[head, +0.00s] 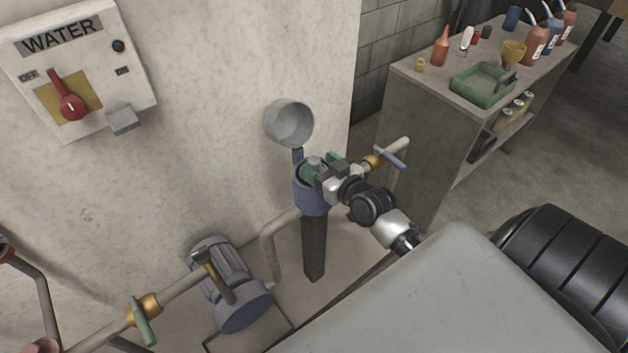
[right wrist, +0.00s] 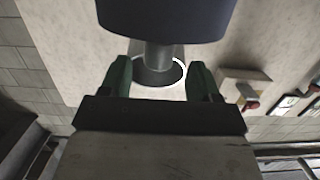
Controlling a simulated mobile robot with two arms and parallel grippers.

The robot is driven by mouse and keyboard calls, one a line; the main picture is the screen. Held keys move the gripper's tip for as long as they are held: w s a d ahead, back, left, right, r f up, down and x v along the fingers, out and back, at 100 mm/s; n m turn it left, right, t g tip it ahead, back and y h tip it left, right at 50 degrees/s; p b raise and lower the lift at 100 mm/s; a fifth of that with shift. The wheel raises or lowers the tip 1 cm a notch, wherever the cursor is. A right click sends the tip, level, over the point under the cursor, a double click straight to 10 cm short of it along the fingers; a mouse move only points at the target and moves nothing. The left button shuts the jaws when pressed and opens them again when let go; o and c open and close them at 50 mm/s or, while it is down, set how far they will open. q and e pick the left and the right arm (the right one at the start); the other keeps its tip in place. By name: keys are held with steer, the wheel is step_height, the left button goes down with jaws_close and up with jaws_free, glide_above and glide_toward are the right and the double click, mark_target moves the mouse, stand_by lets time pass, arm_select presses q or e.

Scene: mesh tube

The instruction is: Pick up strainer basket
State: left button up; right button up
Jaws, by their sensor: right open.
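A blue strainer housing (head: 312,200) stands on a dark post, with its round grey lid (head: 288,123) swung up behind it. A small grey piece, apparently the top of the strainer basket (head: 314,162), shows at the housing's mouth. My right gripper (head: 322,170) is at this mouth with its green fingers apart. In the right wrist view, the open gripper (right wrist: 160,72) has a grey cylindrical piece (right wrist: 160,55) between its fingers, below the dark blue housing (right wrist: 160,15). I cannot tell whether the fingers touch it. Most of the basket is hidden. My left gripper is not in view.
Pipes with a blue-handled valve (head: 388,157) run right of the housing. A pump (head: 230,285) and a green-handled valve (head: 143,315) are lower left. A WATER switch panel (head: 80,70) is on the wall. A bench with a green tray (head: 482,88) and bottles stands right.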

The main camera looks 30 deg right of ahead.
steer(key=w, duration=0.3)
steer(key=shift+w+f, duration=0.1)
steer(key=shift+f, duration=0.15)
steer(key=shift+c, duration=0.3)
jaws_close()
